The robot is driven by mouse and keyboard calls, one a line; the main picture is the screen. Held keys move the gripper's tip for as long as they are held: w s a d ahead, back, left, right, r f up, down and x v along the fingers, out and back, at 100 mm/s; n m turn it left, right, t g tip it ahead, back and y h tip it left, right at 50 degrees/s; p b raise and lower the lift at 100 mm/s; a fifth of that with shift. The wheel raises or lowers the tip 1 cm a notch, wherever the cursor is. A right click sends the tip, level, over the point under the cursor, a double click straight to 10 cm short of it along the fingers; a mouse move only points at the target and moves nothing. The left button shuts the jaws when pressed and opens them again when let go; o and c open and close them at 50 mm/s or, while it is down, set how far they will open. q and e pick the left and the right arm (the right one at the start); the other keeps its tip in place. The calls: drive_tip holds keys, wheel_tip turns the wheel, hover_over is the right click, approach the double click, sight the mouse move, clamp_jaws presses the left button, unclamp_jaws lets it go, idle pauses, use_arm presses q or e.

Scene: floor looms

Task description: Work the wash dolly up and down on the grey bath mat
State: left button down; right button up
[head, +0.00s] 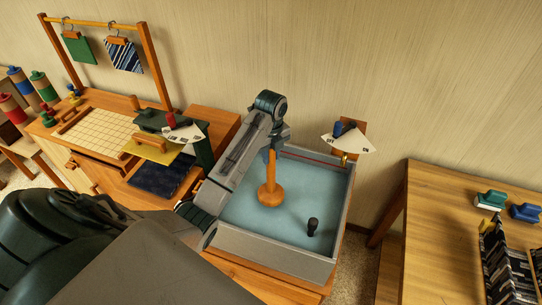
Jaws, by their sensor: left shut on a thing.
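The wash dolly (269,193) is an orange-brown wooden tool with an upright shaft and a wide round foot. My left gripper (273,148) is shut on the upper part of its shaft and hides the top. The dolly is upright inside a grey-walled bath (270,244), left of its middle. The bath's inside is a flat pale blue surface (300,192); I cannot make out a separate grey mat. I cannot tell whether the foot touches that surface. My right gripper is not in view.
A small black knob (312,226) stands in the bath near the front. A white card (347,141) is at its back edge. A wooden bench with a gridded board (97,130) and a hanging rail (98,22) is left. A wooden table (440,205) is right, beyond a gap.

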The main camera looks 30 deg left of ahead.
sight(271, 173)
use_arm(q)
wheel_tip(271, 173, down, 9)
drive_tip(key=shift+r+b, duration=0.15)
drive_tip(key=shift+b, duration=0.95)
drive_tip(key=shift+f, duration=0.25)
